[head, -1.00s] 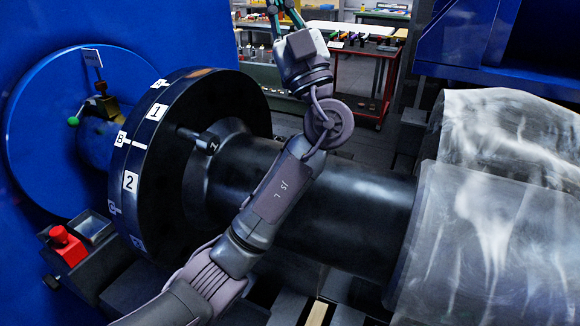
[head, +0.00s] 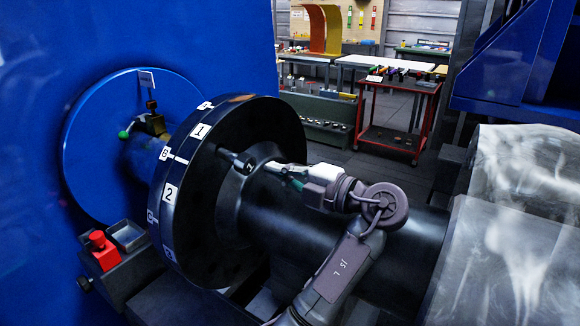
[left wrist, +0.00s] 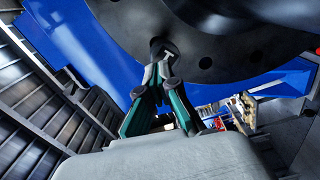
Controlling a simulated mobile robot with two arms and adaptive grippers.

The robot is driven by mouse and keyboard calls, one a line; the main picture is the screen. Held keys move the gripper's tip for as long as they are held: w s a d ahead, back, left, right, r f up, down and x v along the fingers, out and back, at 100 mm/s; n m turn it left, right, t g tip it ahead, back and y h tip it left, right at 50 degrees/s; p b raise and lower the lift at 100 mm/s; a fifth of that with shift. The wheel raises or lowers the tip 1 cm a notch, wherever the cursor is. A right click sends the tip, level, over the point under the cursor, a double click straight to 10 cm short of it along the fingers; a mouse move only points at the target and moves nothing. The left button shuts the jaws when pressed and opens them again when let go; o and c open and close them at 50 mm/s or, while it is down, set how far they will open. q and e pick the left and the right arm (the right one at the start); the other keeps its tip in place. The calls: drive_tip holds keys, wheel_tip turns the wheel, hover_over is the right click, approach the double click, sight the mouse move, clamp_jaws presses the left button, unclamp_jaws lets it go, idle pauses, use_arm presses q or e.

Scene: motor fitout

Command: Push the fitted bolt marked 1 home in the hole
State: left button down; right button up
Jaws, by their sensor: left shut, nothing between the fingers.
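The dark bolt (head: 240,161) sticks out of the black flange (head: 262,112), near the white label 1 (head: 200,131) on its rim. Part of its shank shows between its head and the flange face. My left gripper (head: 270,167) is shut and empty, its fingertips pointing at the bolt head from the right, along the shaft. In the left wrist view the closed fingertips (left wrist: 163,63) lie just below the bolt head (left wrist: 160,46) and partly overlap it. I cannot tell whether they touch. My right gripper is not in view.
The thick black shaft (head: 300,235) runs right from the flange, close under my left arm. A clear sheet-like cover (head: 510,260) stands at the right. A red cart (head: 395,140) stands behind.

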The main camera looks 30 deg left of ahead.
sight(239, 158)
use_arm(q)
drive_tip(key=shift+a+r+p, duration=0.15)
drive_tip(key=shift+a+p, duration=0.2)
drive_tip(key=shift+a, duration=0.2)
drive_tip(key=shift+a+r+p, duration=0.15)
drive_tip(key=shift+a+p, duration=0.15)
drive_tip(key=shift+a, duration=0.2)
drive_tip(key=shift+w+a+f+p, duration=0.1)
drive_tip(key=shift+a+f+p, duration=0.1)
drive_tip(key=shift+a+p, duration=0.35)
drive_tip(key=shift+a, duration=0.1)
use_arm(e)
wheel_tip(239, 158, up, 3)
use_arm(q)
drive_tip(key=shift+a+b, duration=0.35)
drive_tip(key=shift+b, duration=0.25)
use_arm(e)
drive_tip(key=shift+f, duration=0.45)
use_arm(q)
drive_tip(key=shift+w+a+b, duration=0.15)
drive_tip(key=shift+a+b, duration=0.9)
drive_tip(key=shift+a, duration=0.4)
drive_tip(key=shift+w+a+b, duration=0.1)
drive_tip(key=shift+a+b, duration=0.95)
drive_tip(key=shift+a, duration=0.4)
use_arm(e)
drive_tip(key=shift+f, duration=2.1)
